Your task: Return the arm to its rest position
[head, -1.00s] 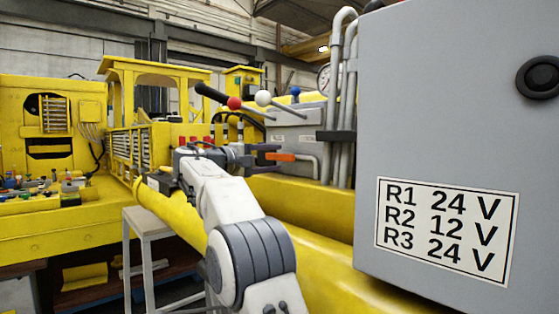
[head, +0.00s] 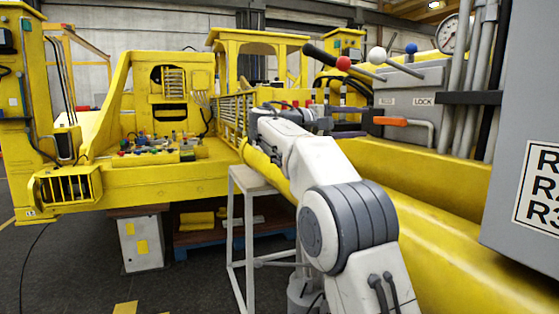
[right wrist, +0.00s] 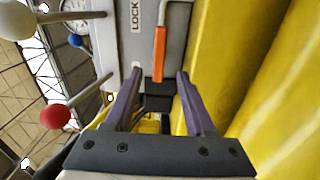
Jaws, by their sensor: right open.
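My right arm (head: 345,225) reaches forward from the lower right of the head view. Its right gripper (head: 348,131) is seen small, beside the valve block below the levers. My left gripper is not in view.
Levers with a red ball (head: 343,63), a white ball (head: 377,55) and a blue ball (head: 411,48) stand above the gripper. A yellow boom (head: 440,235) runs beneath the arm. A grey cabinet (head: 520,120) stands at right, a white stand (head: 248,178) at left.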

